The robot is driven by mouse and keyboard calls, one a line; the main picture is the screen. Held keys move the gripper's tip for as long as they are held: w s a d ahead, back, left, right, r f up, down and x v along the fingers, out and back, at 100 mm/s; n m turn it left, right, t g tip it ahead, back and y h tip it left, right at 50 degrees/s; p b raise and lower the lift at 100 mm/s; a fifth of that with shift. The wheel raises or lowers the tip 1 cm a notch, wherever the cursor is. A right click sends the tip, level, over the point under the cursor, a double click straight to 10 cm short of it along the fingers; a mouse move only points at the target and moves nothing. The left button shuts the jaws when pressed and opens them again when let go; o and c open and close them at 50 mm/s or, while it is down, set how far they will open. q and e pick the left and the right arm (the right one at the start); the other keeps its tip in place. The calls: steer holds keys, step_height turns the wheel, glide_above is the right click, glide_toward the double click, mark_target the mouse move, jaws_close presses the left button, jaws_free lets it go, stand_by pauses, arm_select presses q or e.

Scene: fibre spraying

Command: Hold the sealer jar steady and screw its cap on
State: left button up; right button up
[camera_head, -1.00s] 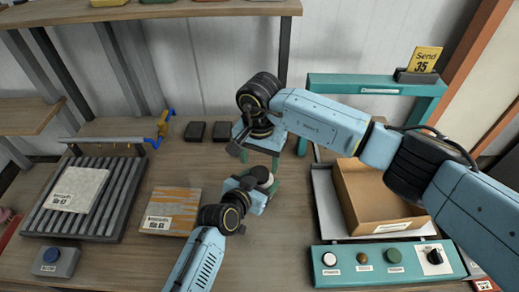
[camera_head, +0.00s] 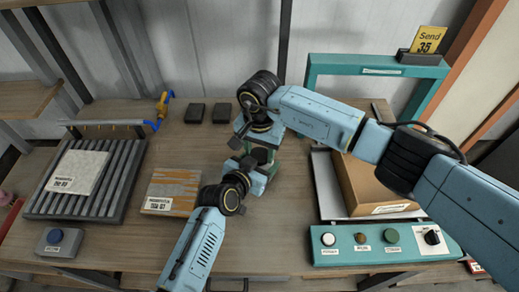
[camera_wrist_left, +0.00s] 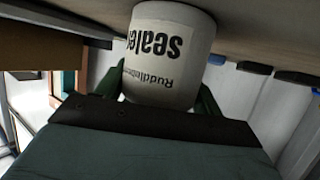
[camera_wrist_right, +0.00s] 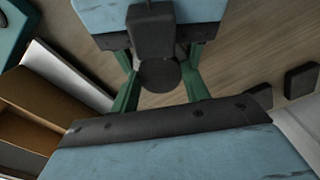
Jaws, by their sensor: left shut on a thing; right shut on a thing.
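The white sealer jar (camera_wrist_left: 165,55) fills the middle of the left wrist view, its printed label upside down in that picture. The green fingers of my left gripper (camera_wrist_left: 160,92) are shut on its sides. In the head view my left gripper (camera_head: 258,172) comes from below and my right gripper (camera_head: 262,142) is directly above the jar. The dark round cap (camera_wrist_right: 160,75) is between the green fingers of my right gripper (camera_wrist_right: 158,82), which are shut on it. The cap also shows in the head view (camera_head: 262,155). The join between cap and jar is hidden.
An open carton (camera_head: 375,185) stands at right behind the teal control panel (camera_head: 385,243). A roller rack (camera_head: 85,190) with a packet and a flat striped pack (camera_head: 172,192) lie left. Two small dark blocks (camera_head: 208,112) lie behind. The table between is clear.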

steer(key=m, duration=0.4)
steer(key=shift+m, duration=0.3)
steer(key=m, duration=0.5)
steer(key=o, duration=1.1)
steer(key=shift+r, duration=2.25)
steer(key=shift+c, duration=1.3)
steer(key=shift+r+n, duration=0.2)
steer(key=shift+n, duration=0.1)
steer(key=shift+c, duration=0.3)
step_height(320, 180, up, 3)
steer(key=n, duration=0.4)
steer(key=shift+n, duration=0.3)
